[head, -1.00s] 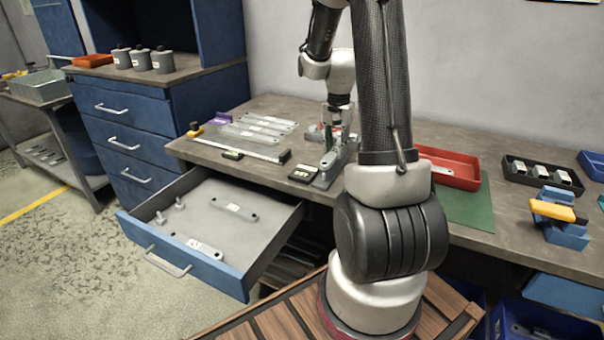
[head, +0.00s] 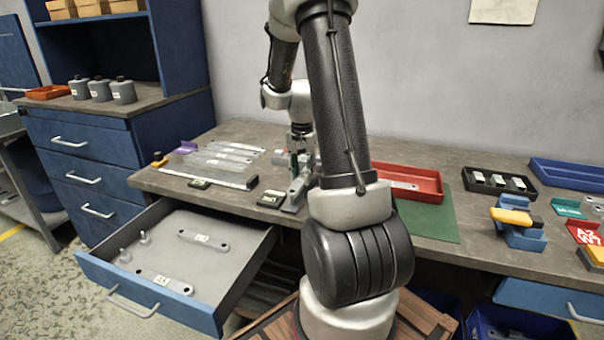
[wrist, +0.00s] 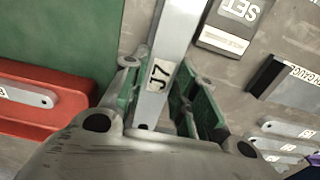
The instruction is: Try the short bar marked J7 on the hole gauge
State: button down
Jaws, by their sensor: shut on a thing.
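The bar marked J7 (wrist: 150,105) is pale grey metal with a white label. In the wrist view it runs between my fingers and out past the top edge. My gripper (wrist: 160,92) is shut on it, with green pads at both sides. In the head view my gripper (head: 300,158) is low over the middle of the workbench, partly hidden by my arm.
A block marked SET (wrist: 228,28) lies close to the bar. A red tray (head: 425,198) and green mat (head: 445,225) are on the right. Several bars (head: 225,155) lie left on the bench (head: 345,138). An open drawer (head: 205,312) holding bars and pegs juts out at the front left.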

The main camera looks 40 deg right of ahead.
jog(key=shift+f, duration=1.4)
dwell(1.5)
jog(key=c, duration=1.1)
grip_release()
jog(key=shift+o, duration=0.2)
notch_tip(320, 180, up, 12)
